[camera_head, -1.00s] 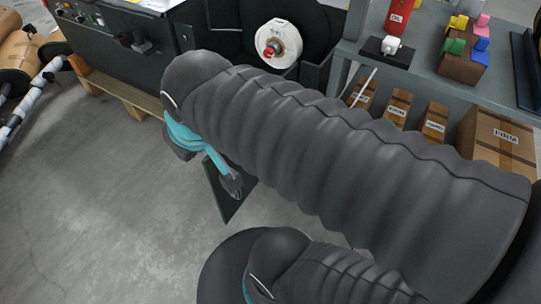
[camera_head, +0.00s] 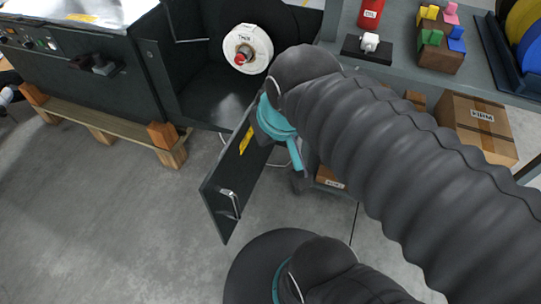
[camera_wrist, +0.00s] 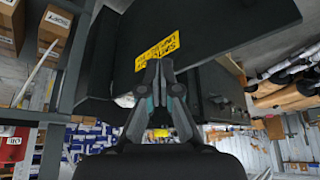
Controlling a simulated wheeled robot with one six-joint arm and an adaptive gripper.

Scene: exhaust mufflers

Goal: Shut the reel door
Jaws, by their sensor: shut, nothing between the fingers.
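The reel door (camera_head: 222,198) is a dark flat panel with a metal handle (camera_head: 229,203) and a yellow label. It stands open, swung out from the reel compartment (camera_head: 215,90) of the dark cabinet. In the wrist view the door (camera_wrist: 215,25) fills the top, with its yellow label (camera_wrist: 158,47) just beyond the fingertips. My gripper (camera_wrist: 162,64) is shut and empty, pointing at the door near the label. I cannot tell whether it touches. In the head view my arm and teal wrist hide the fingers and cover part of the door's inner end.
A white reel (camera_head: 248,49) with a red centre sits inside the compartment. A grey shelf (camera_head: 400,75) with a red canister (camera_head: 371,13), coloured blocks (camera_head: 440,38) and cardboard boxes (camera_head: 478,127) stands close at right. A wooden pallet (camera_head: 100,132) lies under the cabinet. Floor in front is clear.

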